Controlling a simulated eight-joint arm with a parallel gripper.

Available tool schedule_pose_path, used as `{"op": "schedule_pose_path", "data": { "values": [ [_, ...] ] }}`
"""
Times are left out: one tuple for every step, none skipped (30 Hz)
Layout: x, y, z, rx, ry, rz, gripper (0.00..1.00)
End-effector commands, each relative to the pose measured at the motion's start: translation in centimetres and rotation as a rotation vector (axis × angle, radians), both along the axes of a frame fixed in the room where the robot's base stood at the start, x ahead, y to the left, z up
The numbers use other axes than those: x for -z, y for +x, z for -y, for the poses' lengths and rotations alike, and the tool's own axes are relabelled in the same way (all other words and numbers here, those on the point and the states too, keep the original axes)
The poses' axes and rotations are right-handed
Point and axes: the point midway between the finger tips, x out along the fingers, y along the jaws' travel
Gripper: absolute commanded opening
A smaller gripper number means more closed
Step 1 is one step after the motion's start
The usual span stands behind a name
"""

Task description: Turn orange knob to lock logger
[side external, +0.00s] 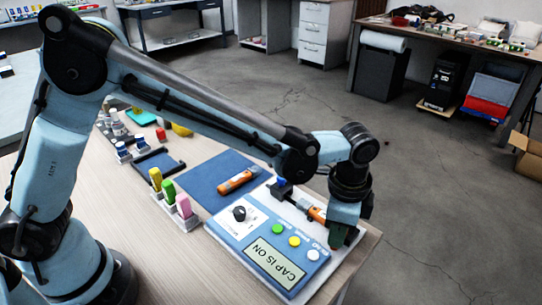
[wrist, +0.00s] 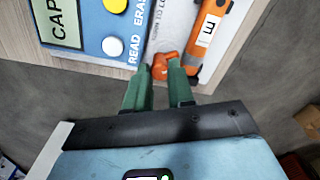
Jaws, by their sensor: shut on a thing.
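The orange knob (wrist: 165,62) shows in the wrist view between the tips of my gripper's green fingers (wrist: 161,76). My gripper is shut on it. An orange logger (wrist: 208,36) with a white label lies in the reader station just beyond the knob; in the side view this logger (side external: 316,213) is partly hidden by my gripper (side external: 343,236). The blue and white reader station (side external: 242,241) has a display (side external: 274,262) reading "CAP IS ON". The knob is hidden in the side view.
A second orange logger (side external: 238,181) lies on a blue mat (side external: 204,180). A white rack (side external: 187,221) holds yellow, green and pink pieces left of the station. The table's right edge is close to my gripper.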

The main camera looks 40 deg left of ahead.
Motion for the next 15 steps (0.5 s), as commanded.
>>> {"op": "schedule_pose_path", "data": {
  "values": [
    [-0.03, 0.01, 0.02, 0.046, -0.001, 0.0, 0.0],
    [-0.02, 0.0, 0.01, 0.074, -0.001, 0.0, 0.0],
    [-0.03, 0.0, 0.01, 0.112, -0.001, 0.0, 0.0],
    [-0.02, 0.01, 0.01, 0.14, -0.001, 0.0, 0.0],
    [-0.02, 0.01, 0.01, 0.167, -0.001, 0.0, 0.0],
    [-0.02, 0.01, 0.01, 0.204, -0.001, 0.0, 0.0],
    [-0.02, 0.01, 0.0, 0.23, -0.001, 0.0, 0.0],
    [-0.02, 0.01, 0.0, 0.256, -0.001, 0.0, 0.0],
    [-0.03, 0.02, -0.01, 0.29, -0.001, 0.0, 0.0],
    [-0.02, 0.02, -0.01, 0.314, 0.0, 0.0, 0.0],
    [-0.02, 0.02, -0.01, 0.337, -0.001, 0.0, 0.0],
    [-0.03, 0.02, -0.01, 0.368, -0.001, 0.0, 0.0],
    [-0.03, 0.03, -0.01, 0.39, -0.001, 0.001, 0.0],
    [-0.02, 0.03, -0.01, 0.409, 0.0, 0.001, 0.0],
    [-0.03, 0.03, -0.01, 0.435, 0.0, 0.001, 0.0]
  ]
}}
